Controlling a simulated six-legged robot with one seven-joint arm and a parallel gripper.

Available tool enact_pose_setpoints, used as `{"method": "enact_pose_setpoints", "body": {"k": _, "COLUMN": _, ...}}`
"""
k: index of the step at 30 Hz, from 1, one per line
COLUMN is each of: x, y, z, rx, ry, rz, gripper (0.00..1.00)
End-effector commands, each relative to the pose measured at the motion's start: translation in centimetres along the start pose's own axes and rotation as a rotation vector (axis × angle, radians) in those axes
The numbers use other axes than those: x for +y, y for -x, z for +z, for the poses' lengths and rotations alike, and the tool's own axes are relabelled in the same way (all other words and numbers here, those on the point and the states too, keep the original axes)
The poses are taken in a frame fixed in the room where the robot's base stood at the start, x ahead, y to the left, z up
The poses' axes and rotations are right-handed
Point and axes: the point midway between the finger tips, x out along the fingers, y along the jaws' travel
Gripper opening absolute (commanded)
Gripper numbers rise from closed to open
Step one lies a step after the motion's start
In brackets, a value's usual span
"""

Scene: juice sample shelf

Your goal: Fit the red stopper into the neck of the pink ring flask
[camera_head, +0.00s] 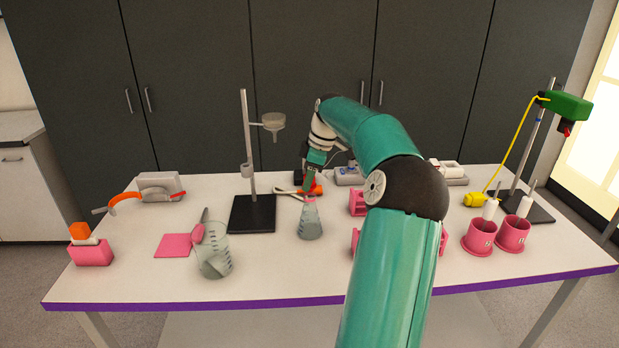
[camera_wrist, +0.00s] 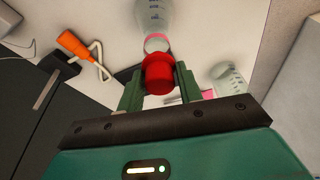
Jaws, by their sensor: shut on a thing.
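My gripper (camera_head: 312,181) is above the pink ring flask (camera_head: 311,222), a clear conical flask with a pink ring at its neck, upright on the table. In the wrist view my gripper (camera_wrist: 158,86) is shut on the red stopper (camera_wrist: 158,70), one finger on each side. The flask (camera_wrist: 153,14) shows at the top of that view. Its pale round mouth is just beyond the stopper, which overlaps the mouth's near edge in the picture. I cannot tell whether they touch. In the head view the stopper is hard to make out between gripper and neck.
A black-based stand (camera_head: 253,214) is left of the flask. A large beaker (camera_head: 213,258) is at front left. An orange-handled item (camera_head: 316,190) with a white cord lies behind the flask. Pink racks (camera_head: 357,203) are at right, partly hidden by my arm. The table in front is clear.

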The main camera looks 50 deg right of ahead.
Motion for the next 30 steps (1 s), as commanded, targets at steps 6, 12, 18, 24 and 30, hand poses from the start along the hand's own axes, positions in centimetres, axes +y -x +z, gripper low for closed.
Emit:
{"method": "enact_pose_setpoints", "body": {"k": 6, "x": 0.0, "y": -0.4, "z": 0.2, "rx": 0.0, "ry": -0.001, "rz": 0.0, "gripper": 0.14}}
{"method": "enact_pose_setpoints", "body": {"k": 12, "x": 0.0, "y": -0.8, "z": 0.3, "rx": 0.0, "ry": -0.001, "rz": 0.0, "gripper": 0.14}}
{"method": "enact_pose_setpoints", "body": {"k": 18, "x": 0.0, "y": -1.2, "z": 0.4, "rx": 0.0, "ry": 0.0, "rz": -0.001, "gripper": 0.14}}
{"method": "enact_pose_setpoints", "body": {"k": 24, "x": 0.0, "y": -1.6, "z": 0.5, "rx": 0.0, "ry": 0.0, "rz": 0.0, "gripper": 0.14}}
{"method": "enact_pose_setpoints", "body": {"k": 30, "x": 0.0, "y": -1.7, "z": 0.5, "rx": 0.0, "ry": 0.0, "rz": 0.0, "gripper": 0.14}}
